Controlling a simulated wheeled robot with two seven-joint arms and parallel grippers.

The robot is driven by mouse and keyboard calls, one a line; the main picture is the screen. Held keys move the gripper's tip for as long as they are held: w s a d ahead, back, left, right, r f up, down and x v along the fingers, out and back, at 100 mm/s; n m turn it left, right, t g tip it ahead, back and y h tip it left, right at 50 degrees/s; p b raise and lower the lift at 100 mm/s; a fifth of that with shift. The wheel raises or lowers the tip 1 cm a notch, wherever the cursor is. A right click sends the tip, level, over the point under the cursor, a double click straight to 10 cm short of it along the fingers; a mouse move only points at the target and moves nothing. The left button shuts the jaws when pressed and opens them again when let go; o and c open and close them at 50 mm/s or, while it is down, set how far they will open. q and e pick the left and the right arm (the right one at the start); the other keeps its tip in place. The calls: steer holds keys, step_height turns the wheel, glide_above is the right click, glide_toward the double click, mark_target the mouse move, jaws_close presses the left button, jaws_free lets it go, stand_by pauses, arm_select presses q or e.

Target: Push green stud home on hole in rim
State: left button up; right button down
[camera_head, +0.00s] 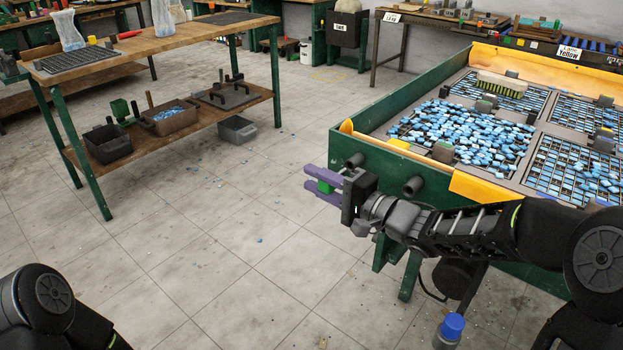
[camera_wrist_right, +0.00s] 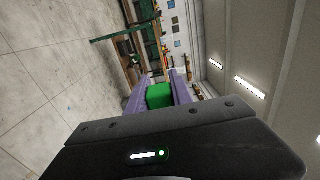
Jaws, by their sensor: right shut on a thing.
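My right gripper (camera_head: 320,184) is shut on the green stud (camera_head: 326,187), a small green block between its purple fingers. The right wrist view also shows the stud (camera_wrist_right: 159,96) between both fingers. The gripper points left, over open floor in the picture, just in front of the table's near left corner. The green rim (camera_head: 385,168) of the table runs behind and right of the gripper. I cannot make out a hole in the rim. Two dark round stubs (camera_head: 413,186) stick out from its near side. My left gripper is not in view; only part of that arm shows at bottom left.
Blue mosaic tiles (camera_head: 465,133) lie in the dark grids on the table, with a brush (camera_head: 500,86) on top. Orange sheeting (camera_head: 482,190) hangs over the rim. A wooden workbench (camera_head: 160,44) stands at the left. The floor between is mostly clear.

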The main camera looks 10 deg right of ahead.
mark_target(343, 174)
steer(key=shift+w+d, duration=0.15)
steer(key=shift+w+d+p, duration=1.5)
steer(key=shift+d+p, duration=0.25)
steer(key=shift+d, duration=0.05)
steer(key=c, duration=1.1)
jaws_free()
steer(key=shift+o, duration=0.2)
